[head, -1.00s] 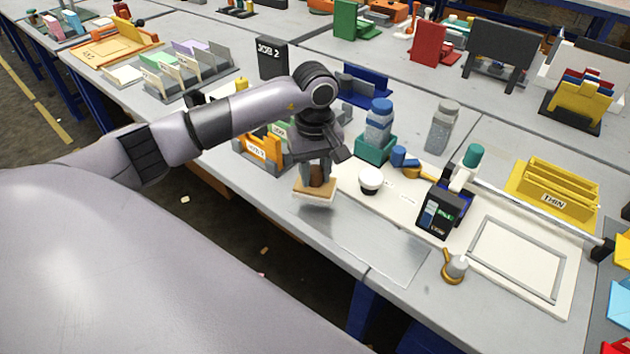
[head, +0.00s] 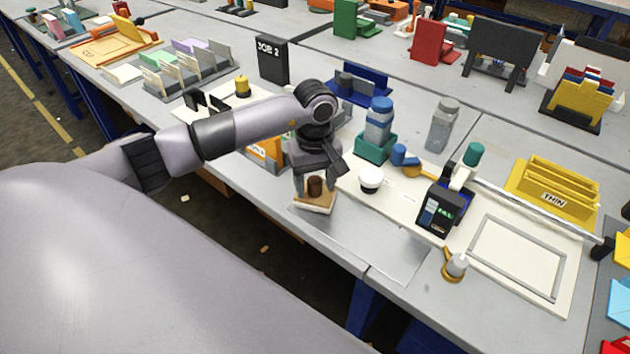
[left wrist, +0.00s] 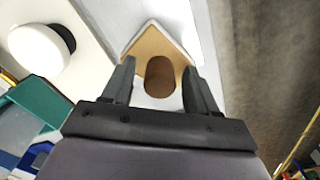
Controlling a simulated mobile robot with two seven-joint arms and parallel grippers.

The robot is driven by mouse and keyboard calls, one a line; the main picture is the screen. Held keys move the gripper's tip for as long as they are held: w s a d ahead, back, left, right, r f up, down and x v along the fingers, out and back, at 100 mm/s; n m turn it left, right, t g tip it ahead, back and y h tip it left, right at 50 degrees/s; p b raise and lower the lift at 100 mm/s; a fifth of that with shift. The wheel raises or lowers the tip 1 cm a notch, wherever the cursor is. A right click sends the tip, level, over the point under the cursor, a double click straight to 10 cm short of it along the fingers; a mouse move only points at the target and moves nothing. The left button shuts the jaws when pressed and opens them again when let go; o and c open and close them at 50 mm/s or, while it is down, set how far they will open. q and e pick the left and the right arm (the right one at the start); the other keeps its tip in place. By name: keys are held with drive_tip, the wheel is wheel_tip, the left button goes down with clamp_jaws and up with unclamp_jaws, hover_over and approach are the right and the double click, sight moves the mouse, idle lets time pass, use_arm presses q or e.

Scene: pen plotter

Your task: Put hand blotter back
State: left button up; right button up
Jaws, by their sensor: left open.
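The hand blotter (head: 313,202) is a tan wooden block with a white underside and a brown round knob. It sits flat on the grey bench near the front edge, at the left end of a thin pale grey sheet or plate (head: 385,248). My left gripper (head: 316,187) is directly above it, pointing down, with its fingers on either side of the knob. In the left wrist view the open fingers (left wrist: 159,70) stand apart from the knob of the blotter (left wrist: 145,46), with a gap on each side. My right gripper is not in view.
A white round-topped knob (head: 370,178) stands just right of the blotter on the white plotter board (head: 400,212). A teal holder (head: 372,149) with a blue bottle is behind it. An orange rack (head: 262,150) is left of my gripper. The bench front edge is close.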

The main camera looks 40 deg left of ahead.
sight(315, 180)
use_arm(q)
drive_tip(key=shift+r, duration=0.3)
wheel_tip(315, 180, up, 12)
drive_tip(key=b, duration=0.1)
drive_tip(key=shift+f, duration=0.15)
